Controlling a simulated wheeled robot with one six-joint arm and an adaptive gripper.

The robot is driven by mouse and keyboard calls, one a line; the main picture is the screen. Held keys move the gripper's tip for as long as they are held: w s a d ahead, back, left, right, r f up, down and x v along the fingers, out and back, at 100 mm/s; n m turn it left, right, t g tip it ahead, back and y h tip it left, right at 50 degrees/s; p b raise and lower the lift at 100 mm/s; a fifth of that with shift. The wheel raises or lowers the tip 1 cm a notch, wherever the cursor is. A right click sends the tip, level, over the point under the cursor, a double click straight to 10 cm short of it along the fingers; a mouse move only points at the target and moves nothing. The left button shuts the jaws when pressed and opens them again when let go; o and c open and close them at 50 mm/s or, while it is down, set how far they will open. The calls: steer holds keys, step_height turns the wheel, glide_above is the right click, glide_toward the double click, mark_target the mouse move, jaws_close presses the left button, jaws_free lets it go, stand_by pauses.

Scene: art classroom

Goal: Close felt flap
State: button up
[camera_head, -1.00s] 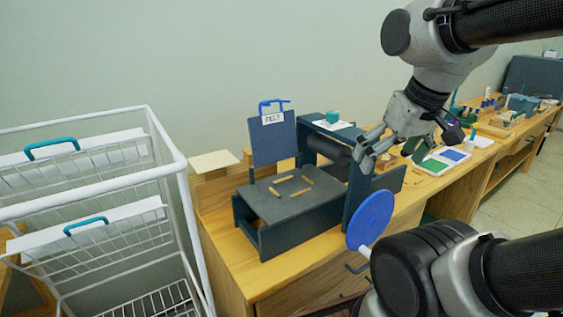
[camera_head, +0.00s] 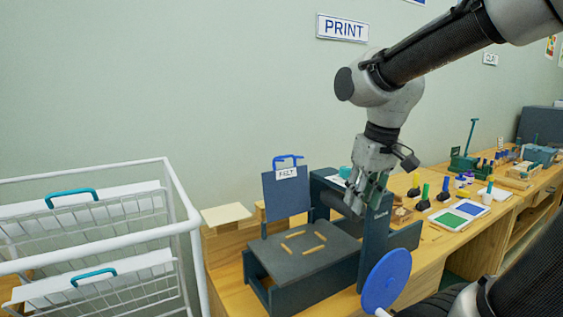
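The felt flap (camera_head: 286,198) is a dark blue panel with a white "FELT" label and a bright blue handle (camera_head: 288,160) on top. It stands upright at the back of the press bed (camera_head: 291,258), which is dark grey with several small wooden strips lying on it. My gripper (camera_head: 366,200) points down over the right end of the press, beside the roller frame and to the right of the flap, apart from the flap and its handle. Its fingers are partly seen against the dark frame, so their opening is unclear.
The press frame and roller (camera_head: 340,203) stand right of the flap, with a blue handwheel (camera_head: 386,281) in front. A white wire rack (camera_head: 110,240) stands at left. A green and blue ink tray (camera_head: 459,214) and several tools lie along the bench at right.

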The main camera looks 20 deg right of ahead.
steer(key=shift+n, duration=0.8)
steer(key=w+a+r, duration=0.2)
steer(key=w+a, duration=0.1)
steer(key=w, duration=0.4)
steer(key=w+a+r, duration=0.2)
steer(key=w+a, duration=0.1)
steer(key=w, duration=0.5)
steer(key=w+a+r, duration=0.2)
steer(key=w+a, duration=0.1)
steer(key=w, duration=0.5)
steer(key=shift+w+a+r, duration=0.15)
steer(key=shift+a+r, duration=0.1)
steer(key=shift+a, duration=0.1)
jaws_close()
steer(key=w+a+r+t, duration=0.1)
steer(key=w+a+r, duration=0.1)
steer(key=w+r, duration=0.5)
steer(key=s+a+x, duration=0.1)
steer(key=x, duration=0.8)
steer(key=shift+y, duration=0.3)
steer(key=shift+s+d+r, duration=0.1)
steer(key=shift+s+d, duration=0.15)
steer(key=shift+s, duration=0.4)
steer(key=shift+s+d+f, duration=0.1)
steer(key=shift+s+d, duration=0.1)
steer(key=shift+s, duration=0.45)
steer(key=shift+s+d+r, duration=0.1)
steer(key=shift+s+d, duration=0.15)
steer(key=shift+s, duration=0.4)
